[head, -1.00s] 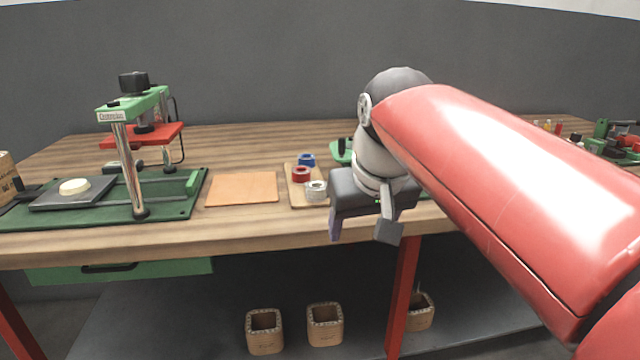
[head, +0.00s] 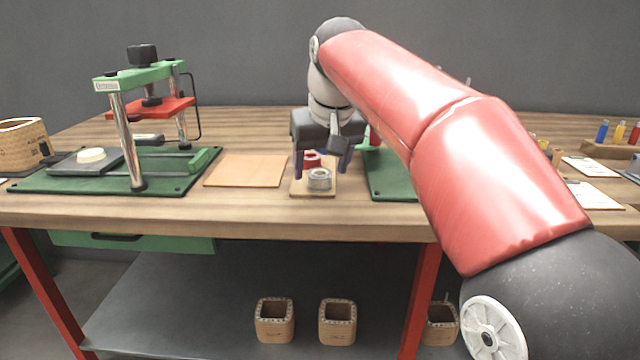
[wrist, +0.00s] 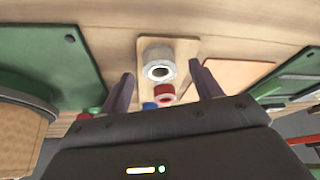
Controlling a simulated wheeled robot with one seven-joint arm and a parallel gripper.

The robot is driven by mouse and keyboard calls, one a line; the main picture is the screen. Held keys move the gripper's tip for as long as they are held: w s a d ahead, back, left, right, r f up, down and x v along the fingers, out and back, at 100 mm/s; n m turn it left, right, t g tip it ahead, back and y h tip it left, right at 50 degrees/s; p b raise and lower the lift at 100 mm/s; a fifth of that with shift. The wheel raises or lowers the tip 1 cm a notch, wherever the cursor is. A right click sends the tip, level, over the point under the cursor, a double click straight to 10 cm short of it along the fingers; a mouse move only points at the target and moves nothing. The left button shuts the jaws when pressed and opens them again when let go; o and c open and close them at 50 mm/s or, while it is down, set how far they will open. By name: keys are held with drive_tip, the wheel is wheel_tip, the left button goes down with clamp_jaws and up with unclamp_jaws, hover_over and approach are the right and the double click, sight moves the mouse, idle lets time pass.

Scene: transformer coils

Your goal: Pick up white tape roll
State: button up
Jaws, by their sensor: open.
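The white tape roll (head: 319,179) lies flat at the near end of a small wooden board (head: 299,189) on the workbench. It also shows in the wrist view (wrist: 158,66), ahead of and between the two fingers. A red roll (head: 311,160) lies just behind it on the board and also shows in the wrist view (wrist: 164,94). A blue roll (wrist: 149,105) is partly hidden by my gripper in the wrist view. My gripper (head: 322,174) is open and empty, above the board around the red roll's position, its fingers pointing down.
A tan square mat (head: 246,171) lies left of the board. A green press (head: 140,130) stands further left. A green base plate (head: 390,178) is close on the right, partly behind my arm. Clipboards (head: 590,167) lie far right. Boxes (head: 275,319) sit on the lower shelf.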

drive_tip(key=shift+x, duration=0.95)
drive_tip(key=shift+r, duration=0.1)
drive_tip(key=c, duration=1)
drive_tip(key=shift+r, duration=0.1)
drive_tip(key=shift+c, duration=0.2)
